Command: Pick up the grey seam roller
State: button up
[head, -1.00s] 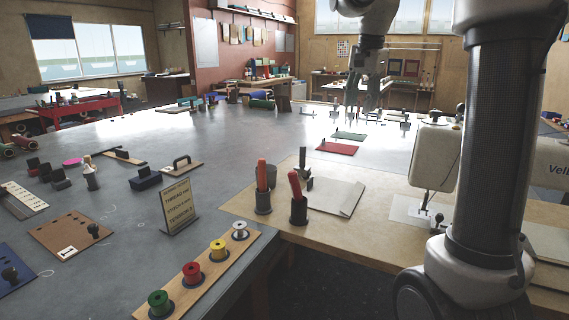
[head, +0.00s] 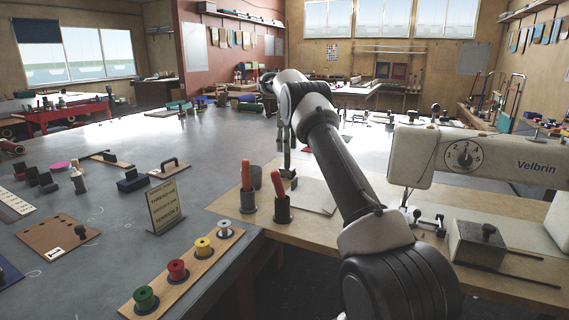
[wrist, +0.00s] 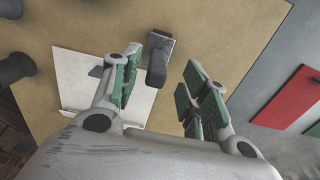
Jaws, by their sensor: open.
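The grey seam roller (wrist: 157,68) shows in the wrist view as a dark grey upright handle on a paler base, seen from above. I take it to be the dark upright piece by the white sheet in the head view (head: 289,183), partly hard to tell from my gripper there. My gripper (wrist: 165,62) is open, its green-padded fingers spread to either side of the roller's line. The roller appears between and beyond the fingertips, and I see no finger closed on it. In the head view my gripper (head: 285,140) points down over the wooden table.
The white sheet (wrist: 75,75) lies beside the roller. Two red-handled tools (head: 246,176) stand in dark holders just left of it. A sewing machine (head: 480,160) stands to the right. A red sheet (wrist: 292,97) lies across the table edge on the grey surface.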

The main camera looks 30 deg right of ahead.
aim_at(287, 168)
jog(key=f, duration=0.5)
jog(key=shift+s+f, duration=0.1)
jog(key=shift+s, duration=0.15)
grip_shut()
